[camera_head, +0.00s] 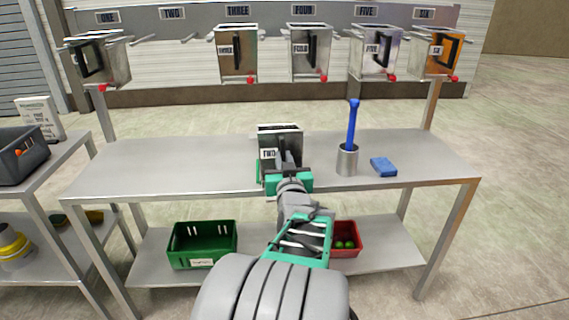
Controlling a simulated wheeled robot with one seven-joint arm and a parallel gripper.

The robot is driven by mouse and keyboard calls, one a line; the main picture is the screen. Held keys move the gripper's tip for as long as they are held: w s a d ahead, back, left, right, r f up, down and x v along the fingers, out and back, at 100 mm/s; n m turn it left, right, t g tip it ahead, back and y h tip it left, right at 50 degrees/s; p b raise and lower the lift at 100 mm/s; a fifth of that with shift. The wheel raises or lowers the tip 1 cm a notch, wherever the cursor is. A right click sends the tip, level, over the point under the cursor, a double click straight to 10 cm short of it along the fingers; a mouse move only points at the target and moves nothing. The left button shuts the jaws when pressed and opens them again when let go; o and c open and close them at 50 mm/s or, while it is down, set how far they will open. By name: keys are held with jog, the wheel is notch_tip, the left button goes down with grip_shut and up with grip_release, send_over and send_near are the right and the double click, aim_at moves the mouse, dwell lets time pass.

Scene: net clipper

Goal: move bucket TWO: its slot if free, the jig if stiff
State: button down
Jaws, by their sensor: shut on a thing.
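Bucket TWO (268,141), a small metal bucket with a white label and dark handle, is at the middle of the workbench (160,165). My gripper (287,165) is shut on its front, at the handle; the fingers are partly hidden by my own wrist. Whether the bucket rests on the bench or hangs just above it, I cannot tell. On the rail at the back, the place under the TWO sign (172,14) holds no bucket, only thin arms. I cannot make out a jig for certain.
Buckets ONE (110,60), THREE (237,65), FOUR (299,62), FIVE (367,62) and SIX (424,60) hang on the rail. A metal cup (347,163) with a blue brush (352,120) and a blue sponge (383,167) stand right. The bench's left half is clear.

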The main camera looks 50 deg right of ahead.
jog(key=shift+w+d+f+p, duration=0.15)
jog(key=shift+w+d+f, duration=0.1)
jog(key=shift+w+d, duration=0.45)
jog(key=shift+w+d+f+p, duration=0.15)
jog(key=shift+w+d+f, duration=0.05)
jog(key=shift+w+d, duration=0.5)
jog(key=shift+w+d+f+p, duration=0.15)
jog(key=shift+w+d+f, duration=0.1)
jog(key=shift+w+d, duration=0.45)
jog(key=shift+s, duration=0.1)
jog(key=shift+r, duration=0.1)
